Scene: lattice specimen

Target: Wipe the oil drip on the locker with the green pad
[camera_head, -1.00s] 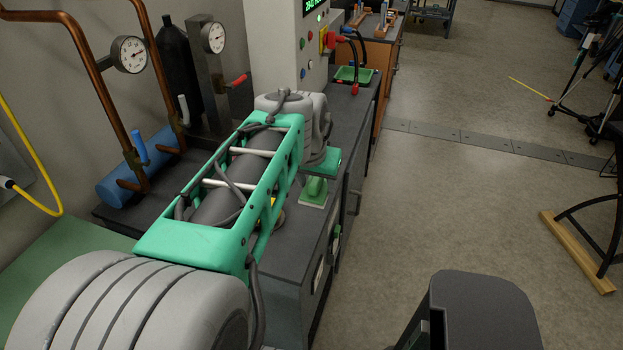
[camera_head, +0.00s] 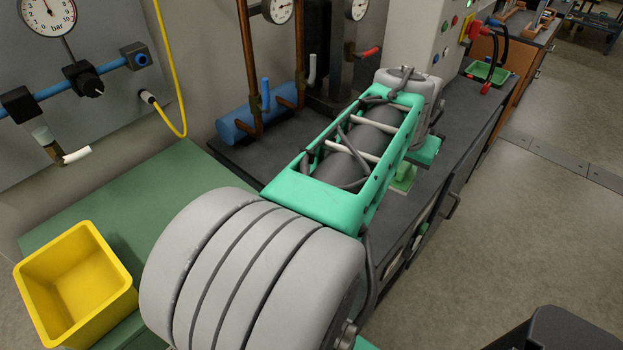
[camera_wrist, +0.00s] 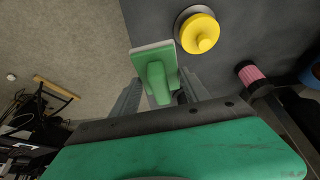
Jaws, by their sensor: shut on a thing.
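The green pad, a pale-edged block with a green handle, shows in the head view (camera_head: 403,180) below my gripper (camera_head: 409,166). In the wrist view the pad (camera_wrist: 154,50) sits between the two grey fingers of my gripper (camera_wrist: 158,84), which is shut on its handle. The dark grey locker (camera_head: 450,160) runs along the wall, with handles on its front. The pad is near the locker's front edge; I cannot tell whether it touches the top. I cannot make out an oil drip in either view. My arm covers part of the locker top.
A yellow knob on a round disc (camera_wrist: 201,33) and a pink-ended cylinder (camera_wrist: 250,73) lie near the pad. A yellow bin (camera_head: 80,285) stands on a green bench (camera_head: 140,195). A blue cylinder (camera_head: 240,125) and copper pipes stand behind my arm. Floor at right is open.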

